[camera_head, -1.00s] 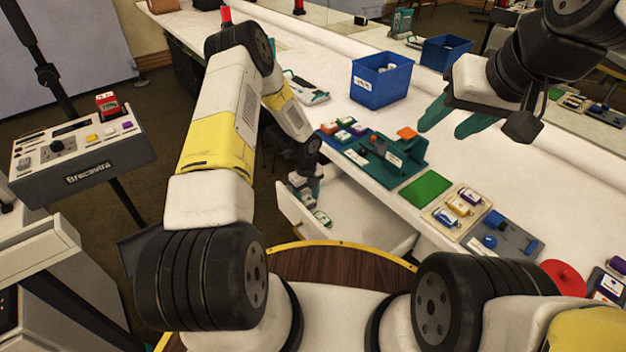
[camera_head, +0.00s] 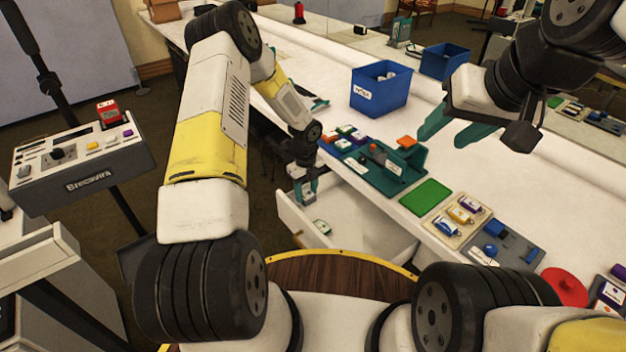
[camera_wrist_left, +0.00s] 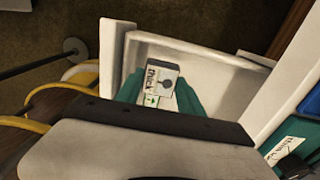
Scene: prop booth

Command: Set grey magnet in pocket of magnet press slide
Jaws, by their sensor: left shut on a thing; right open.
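My left gripper (camera_head: 304,186) is over the open white drawer, its teal fingers pointing down. In the left wrist view it (camera_wrist_left: 158,98) is shut on a small grey block with a white label, seemingly the grey magnet (camera_wrist_left: 162,82). The label carries the word "thick", a grey round mark and a green mark. In the head view the fingers largely hide the held piece. A teal fixture (camera_head: 408,172) with an orange part and white label is on the table; I cannot tell for sure that it is the magnet press. Its pocket is not discernible. My right gripper (camera_head: 448,130) is open and empty above the table.
The open drawer (camera_head: 372,228) holds a small green-and-white piece (camera_head: 322,227). Coloured blocks (camera_head: 345,137) sit by the teal fixture. A green pad (camera_head: 425,197), beige tray (camera_head: 441,223), blue-grey device (camera_head: 519,251) and red disc (camera_head: 565,287) line the front edge. A blue bin (camera_head: 381,88) stands behind.

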